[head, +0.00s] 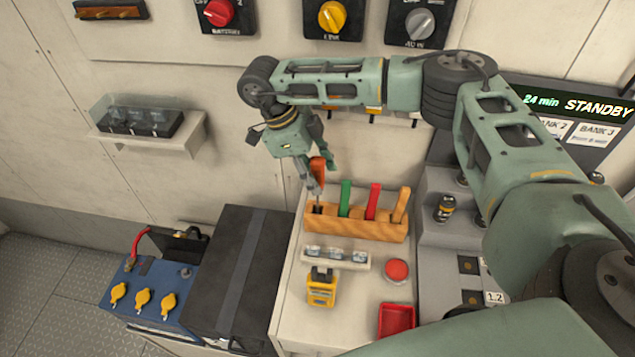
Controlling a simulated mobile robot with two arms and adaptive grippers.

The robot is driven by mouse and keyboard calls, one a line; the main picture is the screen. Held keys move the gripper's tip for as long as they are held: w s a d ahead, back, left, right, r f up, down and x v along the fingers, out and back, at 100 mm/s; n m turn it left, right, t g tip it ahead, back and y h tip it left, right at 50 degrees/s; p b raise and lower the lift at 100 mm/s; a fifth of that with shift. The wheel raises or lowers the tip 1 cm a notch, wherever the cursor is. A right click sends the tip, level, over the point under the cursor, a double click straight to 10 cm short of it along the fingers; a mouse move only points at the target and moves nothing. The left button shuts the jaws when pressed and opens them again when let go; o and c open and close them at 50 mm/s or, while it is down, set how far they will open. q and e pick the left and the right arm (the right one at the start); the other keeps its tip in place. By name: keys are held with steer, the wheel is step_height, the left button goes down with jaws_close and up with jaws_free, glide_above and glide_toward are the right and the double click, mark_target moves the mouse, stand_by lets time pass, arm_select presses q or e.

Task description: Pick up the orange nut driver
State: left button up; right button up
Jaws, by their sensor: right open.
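The orange nut driver (318,168) stands upright in the leftmost slot of a wooden rack (355,227), its shaft going down into the block. My right gripper (316,178) is over the rack's left end with its open fingers around or beside the orange handle; I cannot tell whether they touch it. Part of the handle is hidden by the fingers. A green-handled tool (345,198), a red-handled tool (373,201) and a wooden-handled tool (401,205) stand in the same rack to the right. My left gripper is not in view.
A yellow device (321,287), a red button (397,270) and a red tray (396,320) are on the white bench before the rack. A black strapped box (240,275) and a blue battery (150,290) stand left. A grey panel (450,240) rises right.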

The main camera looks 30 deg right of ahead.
steer(key=shift+f, duration=0.1)
steer(key=shift+c, duration=0.4)
jaws_close()
